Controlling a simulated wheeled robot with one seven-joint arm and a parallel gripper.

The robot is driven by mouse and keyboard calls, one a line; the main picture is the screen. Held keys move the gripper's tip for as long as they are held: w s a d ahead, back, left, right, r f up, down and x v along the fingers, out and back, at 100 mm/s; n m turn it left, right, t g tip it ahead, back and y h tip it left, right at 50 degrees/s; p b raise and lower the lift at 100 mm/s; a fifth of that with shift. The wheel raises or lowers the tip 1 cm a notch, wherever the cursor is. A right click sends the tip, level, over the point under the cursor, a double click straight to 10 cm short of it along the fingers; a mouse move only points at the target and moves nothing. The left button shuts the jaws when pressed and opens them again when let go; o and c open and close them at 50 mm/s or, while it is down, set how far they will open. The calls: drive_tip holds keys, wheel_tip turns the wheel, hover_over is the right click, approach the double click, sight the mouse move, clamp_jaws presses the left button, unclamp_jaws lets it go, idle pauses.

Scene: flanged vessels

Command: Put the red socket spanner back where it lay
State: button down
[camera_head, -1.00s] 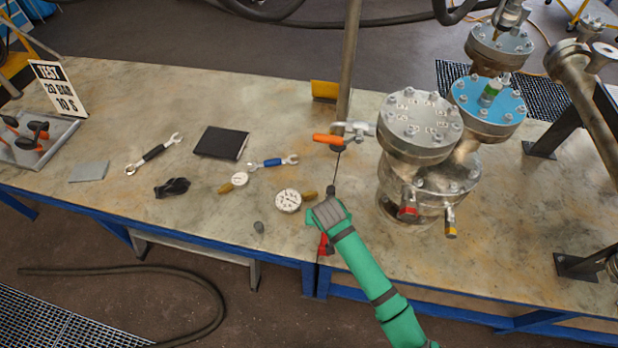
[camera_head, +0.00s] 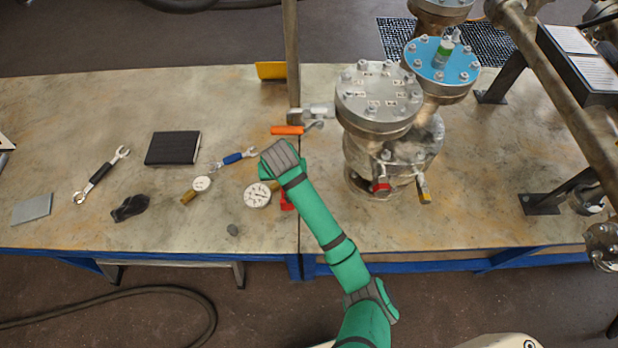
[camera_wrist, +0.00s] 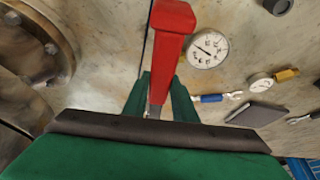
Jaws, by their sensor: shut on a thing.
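The red socket spanner is in my gripper; in the wrist view its thick red end (camera_wrist: 173,32) points toward the top of the picture, and its thinner shank runs down between the green fingers. My gripper (camera_wrist: 158,95) is shut on that shank. A bit of the red spanner (camera_head: 287,201) shows beside the white-faced gauge (camera_head: 257,195). I cannot tell whether the spanner touches the bench.
The orange-handled clamp (camera_head: 288,130) and the flanged vessel (camera_head: 378,100) stand behind and to the right. A blue-handled spanner (camera_head: 233,159), a small gauge (camera_head: 202,183), a black notebook (camera_head: 173,148) and a black-handled spanner (camera_head: 100,175) lie to the left. The bench front by the seam is clear.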

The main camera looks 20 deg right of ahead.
drive_tip(key=s+d+m, duration=0.1)
drive_tip(key=s+d, duration=0.2)
drive_tip(key=d, duration=0.3)
drive_tip(key=shift+s+d+r+m+h, duration=0.25)
drive_tip(key=shift+s+r+m+h, duration=0.05)
drive_tip(key=shift+s+r+h, duration=0.1)
